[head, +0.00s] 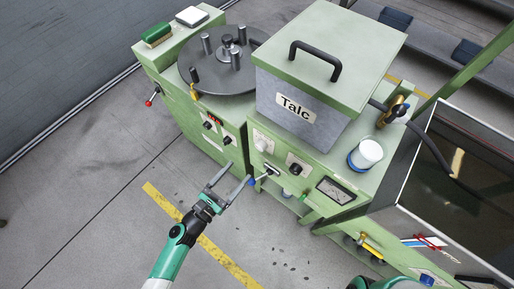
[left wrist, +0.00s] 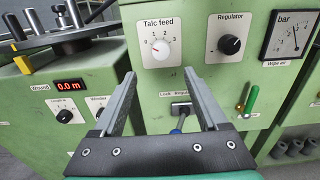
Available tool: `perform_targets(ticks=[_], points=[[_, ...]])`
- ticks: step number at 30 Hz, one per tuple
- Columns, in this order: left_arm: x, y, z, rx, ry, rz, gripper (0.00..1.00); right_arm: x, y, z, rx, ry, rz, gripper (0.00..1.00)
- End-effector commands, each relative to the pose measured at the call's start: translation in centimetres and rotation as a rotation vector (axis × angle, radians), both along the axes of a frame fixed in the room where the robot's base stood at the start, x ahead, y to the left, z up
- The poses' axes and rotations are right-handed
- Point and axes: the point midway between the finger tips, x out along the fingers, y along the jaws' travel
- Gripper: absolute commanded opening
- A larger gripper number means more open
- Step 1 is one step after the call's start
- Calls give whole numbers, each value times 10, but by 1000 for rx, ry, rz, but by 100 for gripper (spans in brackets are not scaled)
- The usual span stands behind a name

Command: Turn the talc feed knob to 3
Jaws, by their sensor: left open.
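The talc feed knob is a white knob (left wrist: 160,49) on a white dial plate labelled "Talc feed", on the green front panel. A small red mark shows on its left side; the exact number it points to is too small to read surely. In the head view the knob (head: 262,144) is on the panel below the grey Talc hopper (head: 290,104). My left gripper (head: 239,171) is open and empty, in front of the panel and apart from the knob. In the left wrist view its fingertips (left wrist: 157,73) frame the space just below the dial.
A black regulator knob (left wrist: 232,45) and a bar gauge (left wrist: 289,35) are right of the dial. A lever with a blue end (left wrist: 181,116) and a green handle (left wrist: 252,98) lie lower on the panel. A white cup (head: 367,153) stands on the machine top.

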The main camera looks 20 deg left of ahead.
Motion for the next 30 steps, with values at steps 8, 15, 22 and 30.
perform_targets(ticks=[8, 15, 22, 30], points=[[60, -15, -1, 0, -4, -3, 75, 0, 0, -13, 0, 0, 0, 0], [95, -22, 0, 0, -3, -2, 75, 0, 0, -20, 0, 0, 0, 0], [100, -23, 1, 1, -2, -2, 75, 0, 0, -20, 0, 0, 0, 0], [100, -23, 1, 1, -2, -2, 43, 0, 0, -20, 0, 0, 0, 0]])
